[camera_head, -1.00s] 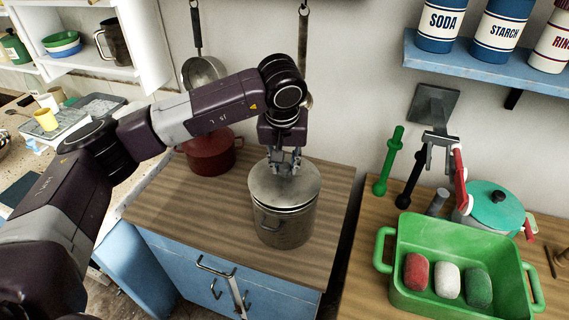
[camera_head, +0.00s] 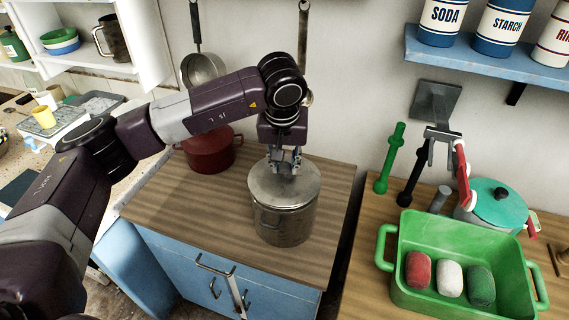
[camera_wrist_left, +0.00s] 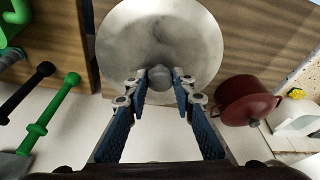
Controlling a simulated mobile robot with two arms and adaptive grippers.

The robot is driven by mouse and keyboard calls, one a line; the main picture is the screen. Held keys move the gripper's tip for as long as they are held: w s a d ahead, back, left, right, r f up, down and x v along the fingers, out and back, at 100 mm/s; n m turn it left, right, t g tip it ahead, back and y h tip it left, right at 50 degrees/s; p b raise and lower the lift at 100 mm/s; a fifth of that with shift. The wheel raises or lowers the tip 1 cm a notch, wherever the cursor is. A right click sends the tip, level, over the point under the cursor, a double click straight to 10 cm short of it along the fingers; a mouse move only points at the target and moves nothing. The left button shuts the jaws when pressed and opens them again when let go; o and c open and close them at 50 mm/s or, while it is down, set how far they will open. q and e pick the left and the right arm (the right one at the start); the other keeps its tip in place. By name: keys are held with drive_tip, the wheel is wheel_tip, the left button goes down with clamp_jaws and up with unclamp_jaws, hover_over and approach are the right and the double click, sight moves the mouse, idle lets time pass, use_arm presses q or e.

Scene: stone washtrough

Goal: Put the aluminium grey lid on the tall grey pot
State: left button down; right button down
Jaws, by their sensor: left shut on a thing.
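The tall grey pot (camera_head: 284,226) stands upright on the wooden top of the blue cabinet. The aluminium grey lid (camera_head: 302,184) lies over the pot's mouth and looks level; whether it is fully seated is hard to tell. My left gripper (camera_head: 284,168) is above the lid, its fingers shut on the lid's knob. In the left wrist view the lid (camera_wrist_left: 160,28) fills the upper middle, and the left gripper's fingertips (camera_wrist_left: 158,84) close on both sides of the round knob. The pot is hidden under the lid there. My right gripper is not clearly seen.
A dark red pot (camera_head: 209,155) stands behind and left of the grey pot. A green tub (camera_head: 430,290) with coloured rolls and a teal-lidded pot (camera_head: 497,205) are on the right counter. A ladle (camera_head: 202,68) hangs on the wall.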

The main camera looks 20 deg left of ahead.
use_arm(q)
drive_tip(key=shift+f+b, duration=0.1)
drive_tip(key=shift+b, duration=0.35)
idle(0.7)
drive_tip(key=c, duration=1.1)
unclamp_jaws()
drive_tip(key=shift+r+p, duration=1.7)
drive_tip(key=shift+r, duration=1.8)
